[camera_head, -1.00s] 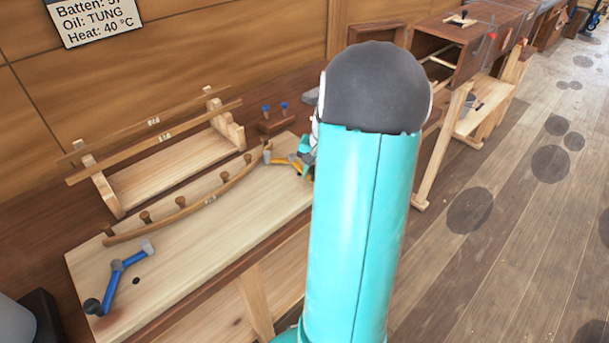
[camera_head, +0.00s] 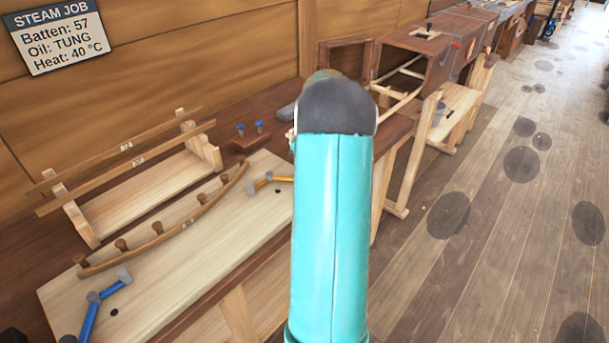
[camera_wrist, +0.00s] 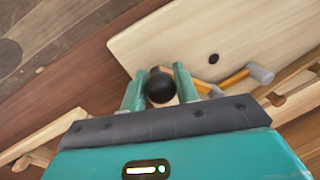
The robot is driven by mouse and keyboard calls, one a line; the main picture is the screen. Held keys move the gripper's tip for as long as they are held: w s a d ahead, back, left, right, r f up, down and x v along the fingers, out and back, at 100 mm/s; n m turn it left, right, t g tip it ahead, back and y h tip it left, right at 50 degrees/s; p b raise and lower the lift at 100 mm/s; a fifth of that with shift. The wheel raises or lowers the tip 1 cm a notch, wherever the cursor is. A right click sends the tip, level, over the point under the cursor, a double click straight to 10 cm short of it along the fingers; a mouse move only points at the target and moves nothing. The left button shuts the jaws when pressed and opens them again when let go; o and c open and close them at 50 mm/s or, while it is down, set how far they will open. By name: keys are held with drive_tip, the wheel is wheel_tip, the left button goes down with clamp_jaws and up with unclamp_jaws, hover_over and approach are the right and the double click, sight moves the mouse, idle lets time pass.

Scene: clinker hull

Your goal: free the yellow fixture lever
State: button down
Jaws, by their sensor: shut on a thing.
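The yellow lever (camera_head: 282,179) lies on the pale bench board (camera_head: 185,255), near the far end of the curved wooden batten (camera_head: 165,232). A gap shows between the lever and the batten. Part of the lever is behind my teal arm in the head view. In the wrist view the yellow lever (camera_wrist: 236,80) has a grey end at right, and a round black knob (camera_wrist: 160,86) sits between the two teal fingers of my gripper (camera_wrist: 160,92). My gripper is shut on this knob. The head view hides my gripper behind the arm.
A blue lever (camera_head: 92,312) sits at the batten's near end. Several wooden pegs line the batten. A wooden rack (camera_head: 150,190) with battens stands behind, beside a small block with two blue pegs (camera_head: 250,130). The floor at right (camera_head: 480,240) is open.

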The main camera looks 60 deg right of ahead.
drive_tip(key=shift+w+d+r, duration=0.1)
drive_tip(key=shift+w+d, duration=0.05)
drive_tip(key=shift+d, duration=0.1)
idle(0.3)
drive_tip(key=c, duration=1.1)
unclamp_jaws()
drive_tip(key=shift+o, duration=0.2)
wheel_tip(320, 180, up, 14)
drive_tip(key=d, duration=0.2)
drive_tip(key=shift+s+d+f, duration=0.25)
drive_tip(key=shift+s, duration=0.15)
